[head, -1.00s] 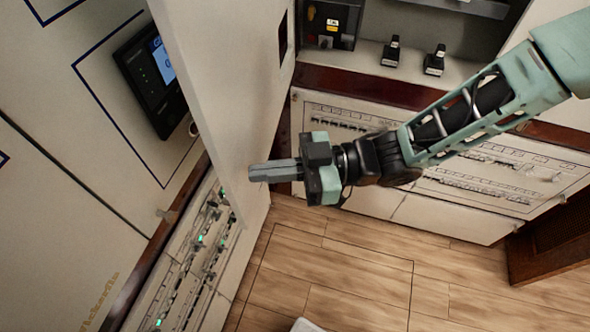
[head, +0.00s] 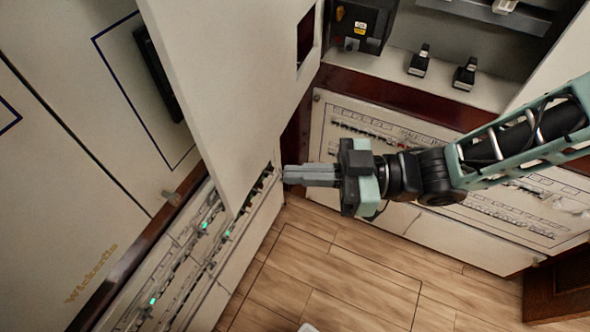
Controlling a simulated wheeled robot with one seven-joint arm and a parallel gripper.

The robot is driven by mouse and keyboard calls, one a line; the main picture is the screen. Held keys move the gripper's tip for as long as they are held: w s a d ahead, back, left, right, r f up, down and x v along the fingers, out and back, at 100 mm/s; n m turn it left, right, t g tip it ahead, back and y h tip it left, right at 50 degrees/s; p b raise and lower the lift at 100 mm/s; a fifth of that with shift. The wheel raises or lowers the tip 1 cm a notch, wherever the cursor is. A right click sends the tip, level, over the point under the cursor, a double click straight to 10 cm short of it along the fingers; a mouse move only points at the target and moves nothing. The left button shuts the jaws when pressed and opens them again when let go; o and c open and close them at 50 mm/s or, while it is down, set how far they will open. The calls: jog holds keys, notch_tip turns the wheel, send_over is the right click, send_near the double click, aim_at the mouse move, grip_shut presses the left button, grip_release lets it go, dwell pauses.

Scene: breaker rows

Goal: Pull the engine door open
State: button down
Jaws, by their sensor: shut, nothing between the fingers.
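A tall pale door panel (head: 225,75) stands swung out from the left wall, with a dark rectangular cutout (head: 306,36) near its right edge. I take it to be the engine door. My gripper (head: 286,174) is shut and empty, its grey fingers pointing left. The fingertips are at the lower right edge of the door; I cannot tell whether they touch it. An open compartment with a black box (head: 358,22) and two black levers (head: 420,61) shows behind the door.
Breaker rows (head: 205,225) with green lights run along the lower left wall. Another breaker panel (head: 500,215) lies behind my arm. A dark wooden piece (head: 556,288) stands at the lower right.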

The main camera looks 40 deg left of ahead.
jog(key=w+d+b, duration=0.2)
jog(key=d, duration=0.6)
jog(key=shift+w+b, duration=0.3)
jog(key=shift+b, duration=0.1)
jog(key=w+d+m+t+h, duration=0.6)
jog(key=w+m+t, duration=0.3)
jog(key=w+t, duration=0.35)
jog(key=s+d+r+m+g+h, duration=0.1)
jog(key=s+d+r+m+h, duration=0.2)
jog(key=s+d+m+h, duration=0.4)
jog(key=s+d+m, duration=0.1)
jog(key=s+d, duration=0.6)
jog(key=d, duration=0.4)
jog(key=shift+s+m+g+h, duration=0.15)
jog(key=shift+m+g+h, duration=0.15)
jog(key=shift+g+h, duration=0.1)
